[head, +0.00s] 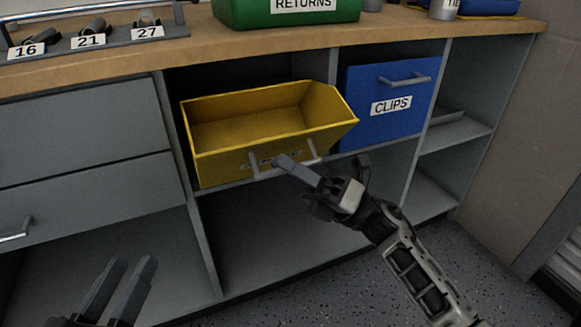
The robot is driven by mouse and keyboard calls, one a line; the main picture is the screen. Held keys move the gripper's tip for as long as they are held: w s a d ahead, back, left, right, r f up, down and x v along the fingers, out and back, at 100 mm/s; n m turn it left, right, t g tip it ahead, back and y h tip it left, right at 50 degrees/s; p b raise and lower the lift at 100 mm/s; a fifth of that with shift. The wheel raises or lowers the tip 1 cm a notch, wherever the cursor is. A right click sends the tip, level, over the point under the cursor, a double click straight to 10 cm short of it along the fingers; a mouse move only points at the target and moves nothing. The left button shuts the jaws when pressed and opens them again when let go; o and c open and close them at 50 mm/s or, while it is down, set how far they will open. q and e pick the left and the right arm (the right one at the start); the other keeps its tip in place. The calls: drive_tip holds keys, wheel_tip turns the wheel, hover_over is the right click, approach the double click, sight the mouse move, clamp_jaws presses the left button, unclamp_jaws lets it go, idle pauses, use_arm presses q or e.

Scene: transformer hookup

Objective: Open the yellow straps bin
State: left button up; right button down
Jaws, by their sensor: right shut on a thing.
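The yellow bin (207,142) is tipped forward out of its shelf opening, and its empty-looking inside shows from above. Its front carries a grey bar handle and a label that is mostly hidden behind the handle and too unclear to read. My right gripper (283,164) reaches in from the lower right and is shut on the handle at the bin's front. My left gripper (133,272) is at the lower left, well away from the bin, with its two fingers apart and nothing between them.
A blue bin (365,123) marked CLIPS sits right of the yellow bin. Grey drawers (82,132) are at the left. The wooden worktop (228,44) above holds a green RETURNS bin (285,10) and a rack of numbered sockets (92,40). The lower shelf (265,235) is empty.

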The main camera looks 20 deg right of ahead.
drive_tip(key=c, duration=1.5)
unclamp_jaws()
use_arm(q)
drive_tip(key=shift+s+f+n+g, duration=0.2)
drive_tip(key=shift+f+n+g, duration=0.1)
drive_tip(key=shift+f, duration=0.2)
use_arm(e)
drive_tip(key=v, duration=1.6)
drive_tip(key=shift+f, duration=0.1)
use_arm(q)
drive_tip(key=shift+d, duration=0.1)
